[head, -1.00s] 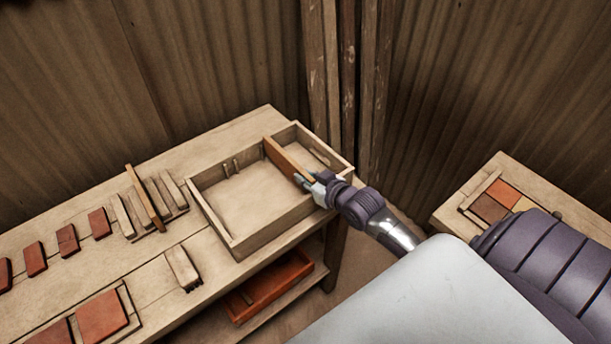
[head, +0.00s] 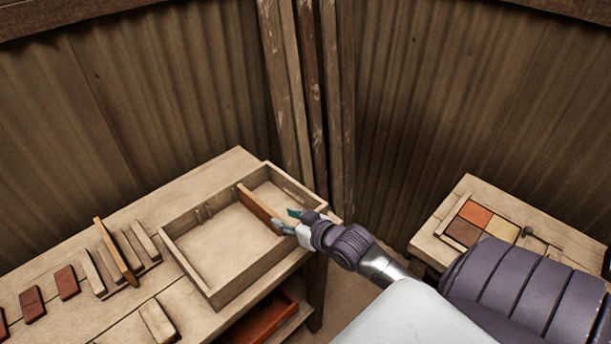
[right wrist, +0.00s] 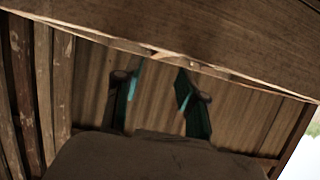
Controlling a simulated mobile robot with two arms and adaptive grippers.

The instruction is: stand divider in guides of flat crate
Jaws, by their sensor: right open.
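The flat crate (head: 188,264) sits at the right end of the long bench. A brown divider (head: 257,208) stands on edge inside it, running from the back wall toward the near wall. Small upright guide strips (head: 204,213) show on the back wall, left of the divider. I cannot tell whether the divider's ends sit in guides. My right gripper (head: 288,220) is open at the divider's near end, with the fingers apart. In the right wrist view its two teal-padded fingers (right wrist: 157,92) are spread below a large wooden surface. My left gripper is out of view.
A rack of slats (head: 119,258) with a light board across it stands left of the crate. Several red tiles (head: 67,283) lie farther left. A small table (head: 440,247) with coloured tiles is at right. A reddish tray (head: 262,318) is under the bench.

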